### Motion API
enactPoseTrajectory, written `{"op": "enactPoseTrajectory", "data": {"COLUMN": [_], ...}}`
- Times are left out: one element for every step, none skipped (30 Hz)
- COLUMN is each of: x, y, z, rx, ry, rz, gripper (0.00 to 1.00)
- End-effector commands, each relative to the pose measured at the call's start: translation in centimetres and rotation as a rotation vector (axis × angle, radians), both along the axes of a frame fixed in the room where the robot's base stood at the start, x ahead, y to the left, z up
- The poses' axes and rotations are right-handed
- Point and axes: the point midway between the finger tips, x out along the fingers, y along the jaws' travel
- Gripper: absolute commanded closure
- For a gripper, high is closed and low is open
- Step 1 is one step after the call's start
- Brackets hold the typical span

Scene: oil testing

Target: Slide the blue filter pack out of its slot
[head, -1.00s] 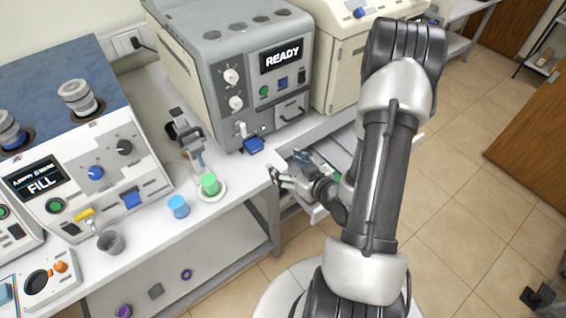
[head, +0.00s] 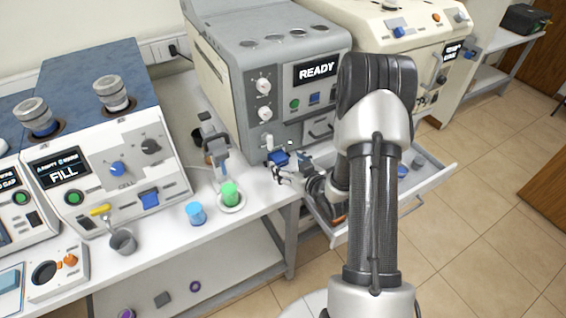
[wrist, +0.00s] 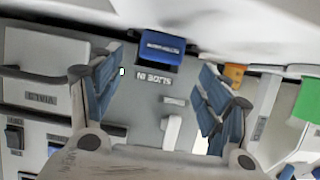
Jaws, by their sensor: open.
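The blue filter pack (head: 278,158) sits in its slot low on the front of the grey machine with the READY screen. In the wrist view the pack (wrist: 162,48) shows as a blue block at upper middle, above a small printed label. My gripper (head: 284,175) is close to the pack at the machine's front. In the wrist view my gripper (wrist: 160,88) is open and empty, with its blue-padded fingers spread to either side below the pack. The fingers do not touch it in that view.
An open drawer (head: 432,180) lies under and right of my arm. A green-topped container (head: 230,195) on a white dish and a blue cup (head: 196,213) stand left on the bench. The FILL machine (head: 92,165) stands further left.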

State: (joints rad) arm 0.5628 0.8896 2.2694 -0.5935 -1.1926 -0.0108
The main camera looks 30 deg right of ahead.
Motion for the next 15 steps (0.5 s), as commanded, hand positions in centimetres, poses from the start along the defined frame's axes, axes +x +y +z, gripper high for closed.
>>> {"op": "enactPoseTrajectory", "data": {"x": [0.9, 1.3, 1.8, 2.2, 2.5, 2.9, 3.1, 3.3, 3.5, 3.6, 3.7, 3.8, 3.9, 3.9, 3.9], "y": [0.1, 0.1, 0.1, 0.1, 0.1, 0.2, 0.1, 0.1, 0.1, 0.1, 0.1, 0.1, 0.1, 0.1, 0.1], "z": [-0.5, -0.6, -0.9, -1.0, -1.2, -1.3, -1.4, -1.4, -1.5, -1.5, -1.6, -1.6, -1.6, -1.6, -1.6], "rx": [-0.001, -0.001, 0.000, -0.001, -0.001, -0.001, -0.001, -0.001, 0.000, 0.001, 0.001, 0.001, 0.001, 0.001, 0.001], "ry": [-0.001, -0.001, -0.001, -0.001, 0.000, 0.000, 0.000, -0.001, -0.001, -0.001, 0.000, 0.000, 0.000, 0.000, 0.000], "rz": [0.003, 0.001, 0.001, 0.001, 0.001, 0.001, 0.001, 0.000, -0.001, -0.001, -0.001, -0.001, -0.001, -0.001, -0.001], "gripper": [0.30, 0.30, 0.30, 0.30, 0.30, 0.30, 0.30, 0.30, 0.30, 0.30, 0.30, 0.30, 0.30, 0.30, 0.30]}}
